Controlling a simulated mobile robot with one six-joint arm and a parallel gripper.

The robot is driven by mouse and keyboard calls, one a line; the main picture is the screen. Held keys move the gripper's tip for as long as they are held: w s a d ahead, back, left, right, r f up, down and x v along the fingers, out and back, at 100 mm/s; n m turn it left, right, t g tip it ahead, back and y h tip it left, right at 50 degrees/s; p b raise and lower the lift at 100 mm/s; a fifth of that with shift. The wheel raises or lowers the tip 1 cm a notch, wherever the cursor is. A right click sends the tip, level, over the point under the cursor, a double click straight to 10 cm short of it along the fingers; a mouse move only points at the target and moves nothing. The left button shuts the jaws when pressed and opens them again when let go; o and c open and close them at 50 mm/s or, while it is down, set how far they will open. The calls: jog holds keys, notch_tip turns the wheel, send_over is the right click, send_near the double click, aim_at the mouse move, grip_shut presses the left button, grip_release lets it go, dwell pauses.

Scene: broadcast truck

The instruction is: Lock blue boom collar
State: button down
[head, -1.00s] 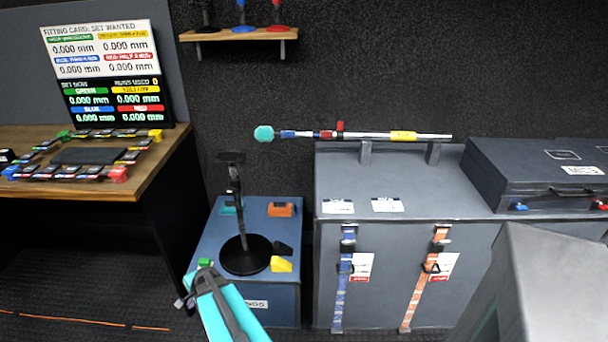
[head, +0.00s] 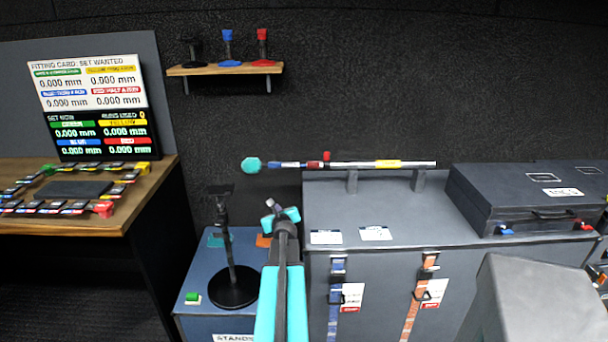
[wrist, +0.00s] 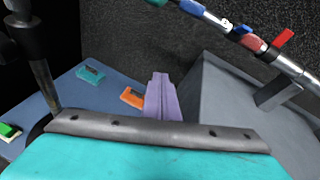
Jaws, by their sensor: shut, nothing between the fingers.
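The boom pole (head: 360,164) lies level across two brackets on the grey cabinet. Its left end carries a teal tip (head: 251,166). In the wrist view a blue band (wrist: 192,7) is at the top edge, with a small blue part (wrist: 228,27) next to the red collar (wrist: 253,43). My gripper (head: 277,212) is shut and empty, below the blue collar and apart from it. Its purple fingers (wrist: 161,95) show in the wrist view.
A black stand (head: 232,280) rises from the blue box (head: 190,318) left of my arm. The grey cabinet (head: 400,225) has blue and orange straps in front. A dark case (head: 530,200) lies on its right. A wooden shelf (head: 225,69) hangs above. Space between boom and shelf is clear.

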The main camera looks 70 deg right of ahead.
jog(key=s+d+r+m+g+h, duration=0.2)
jog(key=s+d+r+m, duration=0.3)
jog(key=s, duration=0.4)
jog(key=shift+s+d+r+h, duration=0.3)
jog(key=shift+d+r, duration=0.35)
jog(key=shift+r, duration=0.2)
jog(key=shift+w+d, duration=0.15)
jog(key=w+d+r+p, duration=0.1)
jog(key=w+d, duration=0.3)
jog(key=d, duration=0.6)
jog(key=shift+d+r+p, duration=0.2)
jog(key=shift+r+p, duration=0.15)
jog(key=shift+p, duration=0.5)
